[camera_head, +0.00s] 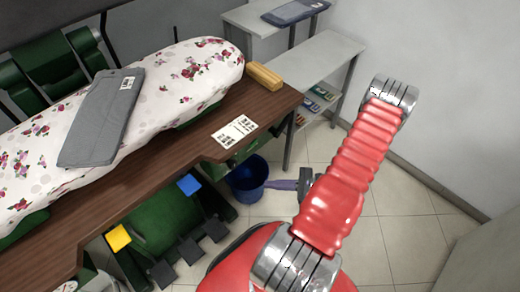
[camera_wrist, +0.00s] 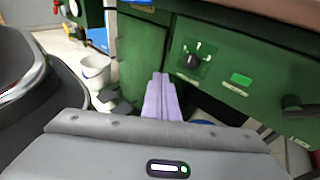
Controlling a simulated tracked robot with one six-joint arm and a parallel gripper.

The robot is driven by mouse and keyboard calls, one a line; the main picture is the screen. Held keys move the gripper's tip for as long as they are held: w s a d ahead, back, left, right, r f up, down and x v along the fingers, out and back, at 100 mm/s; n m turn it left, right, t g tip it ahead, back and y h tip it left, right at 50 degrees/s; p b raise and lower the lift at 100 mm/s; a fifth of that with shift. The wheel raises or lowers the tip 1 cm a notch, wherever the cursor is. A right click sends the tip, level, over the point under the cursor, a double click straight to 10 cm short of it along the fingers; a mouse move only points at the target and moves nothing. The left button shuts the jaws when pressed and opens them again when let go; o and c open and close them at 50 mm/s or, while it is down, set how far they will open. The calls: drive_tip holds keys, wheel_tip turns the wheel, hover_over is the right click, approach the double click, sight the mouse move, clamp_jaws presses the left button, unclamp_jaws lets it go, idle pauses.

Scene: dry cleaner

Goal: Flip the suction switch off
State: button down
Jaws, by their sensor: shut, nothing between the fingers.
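In the wrist view, a green cabinet front carries a dark switch knob (camera_wrist: 190,60) on a green plate with white marks around it. A bright green rectangle (camera_wrist: 241,79) sits to its right. I cannot read any label, so I cannot tell for sure which is the suction switch. My gripper (camera_wrist: 160,78) has purple fingers, shut together and empty. They point toward the cabinet, left of and below the knob, apart from it. In the head view my gripper (camera_head: 270,184) is low beside the table's right end; the knob is hidden there.
A brown table (camera_head: 205,150) bears a floral ironing board (camera_head: 185,85), a grey folded cloth (camera_head: 100,120), a yellow block (camera_head: 263,77) and a printed card (camera_head: 234,131). A blue bucket (camera_head: 247,180) stands near my gripper. A dark handle (camera_wrist: 300,105) juts out at right.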

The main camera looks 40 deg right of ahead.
sight(251, 147)
drive_tip(key=w+d+f+m+t+h, duration=0.2)
drive_tip(key=d+m+t+h, duration=0.3)
drive_tip(key=d, duration=0.5)
drive_tip(key=shift+w+m+h, duration=0.3)
drive_tip(key=shift+h, duration=0.4)
drive_tip(key=shift+w+a, duration=0.4)
drive_tip(key=shift+w, duration=1.9)
drive_tip(key=shift+w+a, duration=0.45)
drive_tip(key=shift+w, duration=1.85)
drive_tip(key=shift+w+a, duration=0.4)
drive_tip(key=shift+w, duration=1.9)
